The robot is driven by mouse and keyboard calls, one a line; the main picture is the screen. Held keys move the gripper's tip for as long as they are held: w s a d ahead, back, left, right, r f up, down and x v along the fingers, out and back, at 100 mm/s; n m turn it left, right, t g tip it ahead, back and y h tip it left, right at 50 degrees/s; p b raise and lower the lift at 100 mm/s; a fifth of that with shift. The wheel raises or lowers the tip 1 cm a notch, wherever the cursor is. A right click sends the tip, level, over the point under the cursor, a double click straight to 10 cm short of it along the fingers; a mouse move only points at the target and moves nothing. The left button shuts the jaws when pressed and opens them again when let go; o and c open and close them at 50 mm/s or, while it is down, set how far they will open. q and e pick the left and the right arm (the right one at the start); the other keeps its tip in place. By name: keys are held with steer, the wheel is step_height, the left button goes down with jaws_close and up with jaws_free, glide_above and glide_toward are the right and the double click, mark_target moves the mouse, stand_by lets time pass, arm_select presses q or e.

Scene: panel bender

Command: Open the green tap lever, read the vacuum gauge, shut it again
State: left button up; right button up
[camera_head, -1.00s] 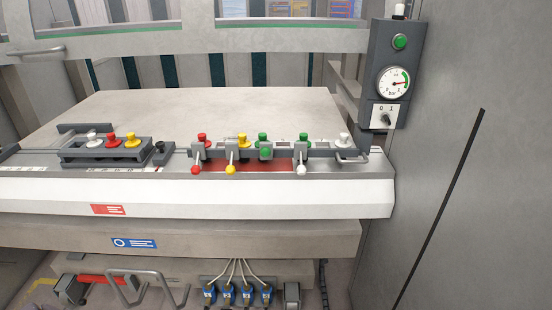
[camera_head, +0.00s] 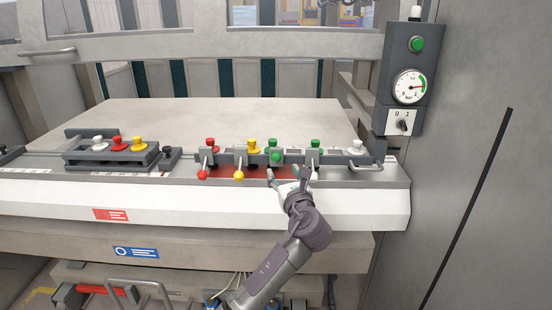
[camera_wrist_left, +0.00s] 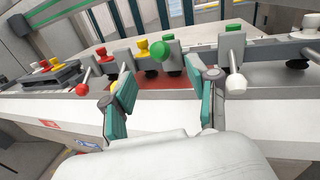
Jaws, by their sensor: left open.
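The green tap lever's ball (camera_head: 276,157) sits high in front of its grey tap, below a green cap; it also shows in the left wrist view (camera_wrist_left: 153,49). The neighbouring red (camera_head: 202,175) and yellow (camera_head: 239,175) ball levers point down toward the front. My left gripper (camera_head: 288,177) is open at the front of the tap row, its fingers spread below the green ball. In the left wrist view, the green ball is beyond the gap between the fingertips (camera_wrist_left: 161,78), apart from both. The vacuum gauge (camera_head: 410,87) faces me; its needle points right, by the green band.
A white ball lever (camera_wrist_left: 236,85) hangs just right of my right-hand finger. A dark bracket with red, yellow and white knobs (camera_head: 113,154) stands at left. The gauge box carries a 0/1 switch (camera_head: 402,123). The pale tabletop (camera_head: 230,118) behind is clear.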

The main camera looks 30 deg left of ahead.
mark_target(277, 161)
arm_select(q)
steer(key=x, duration=0.9)
steer(key=shift+w+a, duration=0.1)
jaws_close()
